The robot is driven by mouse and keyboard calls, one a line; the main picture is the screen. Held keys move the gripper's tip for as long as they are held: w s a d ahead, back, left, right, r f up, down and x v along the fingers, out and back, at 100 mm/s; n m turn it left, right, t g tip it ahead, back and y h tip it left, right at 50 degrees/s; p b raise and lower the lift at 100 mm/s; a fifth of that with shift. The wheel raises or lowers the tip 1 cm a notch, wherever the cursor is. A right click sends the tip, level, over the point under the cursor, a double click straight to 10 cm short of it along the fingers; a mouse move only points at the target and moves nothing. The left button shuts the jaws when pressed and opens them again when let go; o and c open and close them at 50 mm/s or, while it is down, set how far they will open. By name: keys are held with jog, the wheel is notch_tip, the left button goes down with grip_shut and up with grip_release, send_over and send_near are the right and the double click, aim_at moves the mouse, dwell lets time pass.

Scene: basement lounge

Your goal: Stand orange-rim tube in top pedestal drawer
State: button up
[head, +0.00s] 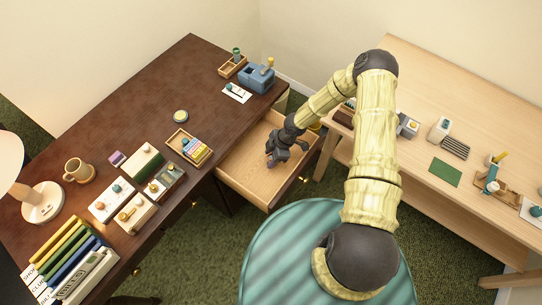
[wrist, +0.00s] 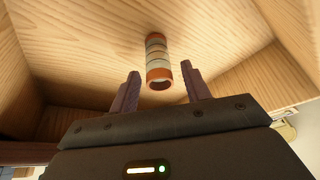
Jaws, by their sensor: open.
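The orange-rim tube (wrist: 157,60) is a banded grey and orange cylinder inside the open drawer. In the wrist view its open orange end faces the camera and its far end is against the wooden drawer floor, so it appears to stand upright. My gripper (wrist: 160,84) is open, with one dark finger on each side of the tube's near end and a visible gap to each. In the head view my gripper (head: 272,160) is down in the pulled-out top pedestal drawer (head: 245,178). The tube cannot be made out there.
The dark desk (head: 140,110) bears a pencil tray (head: 176,147), a mug (head: 78,170) and several small boxes. A teal round seat (head: 275,265) stands in front of the drawer. A pale table (head: 430,90) is on the right. The drawer floor around the tube is clear.

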jog(key=v, duration=1.2)
jog(key=shift+r, duration=0.1)
jog(key=s+d+r+m+t+h, duration=0.1)
jog(key=s+d+r+m, duration=0.2)
jog(key=r+m, duration=0.3)
jog(key=s+d+r+m+t+h, duration=0.1)
jog(key=s+d+r+m+h, duration=0.1)
jog(key=s+r+m, duration=0.4)
jog(key=s+d+r+m+t+h, duration=0.1)
jog(key=s+d+r+m, duration=0.3)
jog(key=r, duration=1)
jog(key=m, duration=0.3)
jog(key=shift+s, duration=0.15)
